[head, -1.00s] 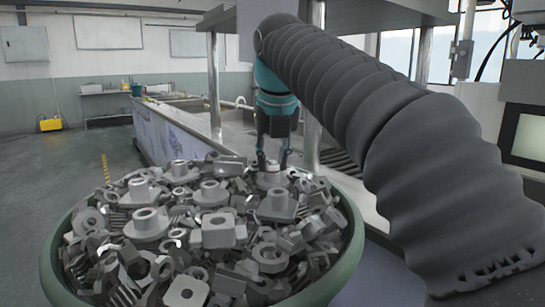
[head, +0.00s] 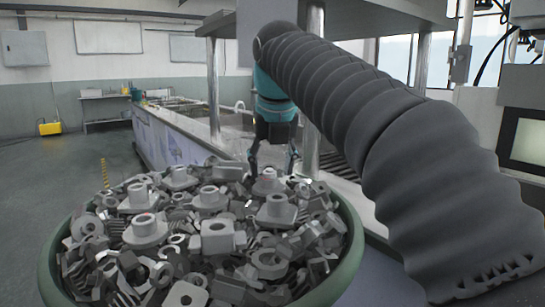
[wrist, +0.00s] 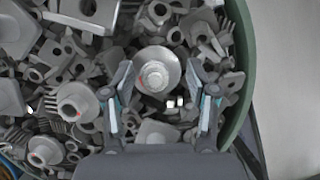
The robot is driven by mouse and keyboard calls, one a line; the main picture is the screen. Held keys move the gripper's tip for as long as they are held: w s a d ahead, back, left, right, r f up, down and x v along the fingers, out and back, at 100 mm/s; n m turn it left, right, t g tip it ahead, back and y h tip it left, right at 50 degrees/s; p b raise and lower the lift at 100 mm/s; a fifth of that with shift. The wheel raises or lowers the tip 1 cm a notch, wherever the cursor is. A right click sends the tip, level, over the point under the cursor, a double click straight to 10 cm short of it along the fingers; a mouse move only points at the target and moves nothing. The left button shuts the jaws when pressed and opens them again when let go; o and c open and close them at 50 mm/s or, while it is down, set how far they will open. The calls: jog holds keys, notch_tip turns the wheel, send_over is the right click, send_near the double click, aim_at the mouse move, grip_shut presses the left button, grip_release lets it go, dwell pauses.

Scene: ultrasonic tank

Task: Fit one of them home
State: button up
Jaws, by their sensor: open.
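Many grey metal parts fill a round green bin (head: 352,240). Several are flanged parts with a raised hollow boss, such as one at the left (head: 145,229) and one at the centre (head: 217,236). My gripper (head: 273,164) is open at the far right of the heap, pointing down. A round flanged part (wrist: 157,72) lies between its spread fingers (wrist: 163,80) in the wrist view, boss facing the camera. The fingers stand apart on either side of it, with gaps, and hold nothing. The same part shows in the head view (head: 267,182), its lower edge partly hidden.
The bin's green rim (wrist: 246,70) runs close to the right finger. A long counter with tanks (head: 175,130) stands behind the bin. A metal post (head: 311,100) rises just behind my gripper. Open floor lies at the left.

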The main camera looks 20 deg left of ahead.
jog(key=v, duration=1.1)
jog(key=shift+s+r, duration=0.2)
jog(key=shift+r, duration=0.1)
jog(key=s+d+f+m+t, duration=0.1)
jog(key=d+f+m, duration=0.5)
jog(key=d+m, duration=0.4)
jog(key=s+d+f+m, duration=0.2)
jog(key=d+f+m, duration=0.3)
jog(key=d+m, duration=0.5)
jog(key=s+d+f+m, duration=0.3)
jog(key=s+f+m, duration=0.1)
jog(key=f+m, duration=0.3)
jog(key=s+d+f+m+h, duration=0.1)
jog(key=s+d+f+m, duration=0.2)
jog(key=f, duration=0.7)
jog(key=s+d+f+m, duration=0.3)
jog(key=s+f+m, duration=0.4)
jog(key=f+m, duration=0.2)
jog(key=shift+s+d+m+t+h, duration=0.2)
jog(key=shift+d+m+t+h, duration=0.15)
jog(key=shift+m, duration=0.65)
